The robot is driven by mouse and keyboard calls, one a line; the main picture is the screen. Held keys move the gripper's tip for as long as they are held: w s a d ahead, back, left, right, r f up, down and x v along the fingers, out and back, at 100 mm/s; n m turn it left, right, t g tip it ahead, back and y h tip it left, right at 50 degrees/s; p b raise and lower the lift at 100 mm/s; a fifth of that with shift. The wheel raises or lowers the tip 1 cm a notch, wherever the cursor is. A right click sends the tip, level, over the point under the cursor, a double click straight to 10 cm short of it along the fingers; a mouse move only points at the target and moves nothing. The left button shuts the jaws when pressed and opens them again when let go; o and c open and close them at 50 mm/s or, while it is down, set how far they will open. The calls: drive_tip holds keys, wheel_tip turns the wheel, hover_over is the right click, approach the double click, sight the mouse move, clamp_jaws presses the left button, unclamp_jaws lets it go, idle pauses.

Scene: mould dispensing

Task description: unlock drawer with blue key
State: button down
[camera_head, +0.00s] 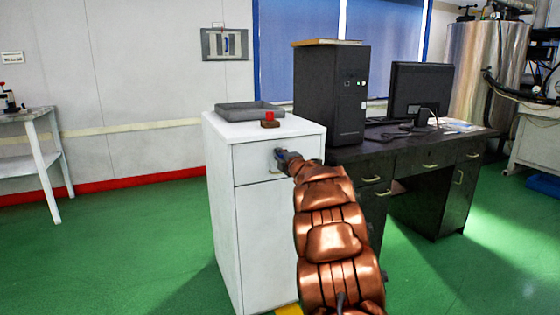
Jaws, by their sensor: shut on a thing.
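A white cabinet (222,220) stands in the middle, with its top drawer (250,157) closed. My gripper (281,154) is at the upper right of the drawer front, just above a small handle (276,171). It is shut on a small bluish thing, which looks like the blue key (278,152). The key is tiny here and mostly hidden by the gripper. I cannot tell whether its tip is in the lock, and the lock itself is hidden.
On the cabinet top are a grey tray (222,113) and a small red-topped block (269,124). A dark desk (430,150) with a computer tower (320,95) and monitor (421,90) stands close on the right. A key panel (209,46) hangs on the wall. Green floor is free at left.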

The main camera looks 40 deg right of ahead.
drive_tip(key=shift+n, duration=0.3)
drive_tip(key=c, duration=1.1)
unclamp_jaws()
drive_tip(key=v, duration=1.2)
drive_tip(key=shift+w, duration=0.1)
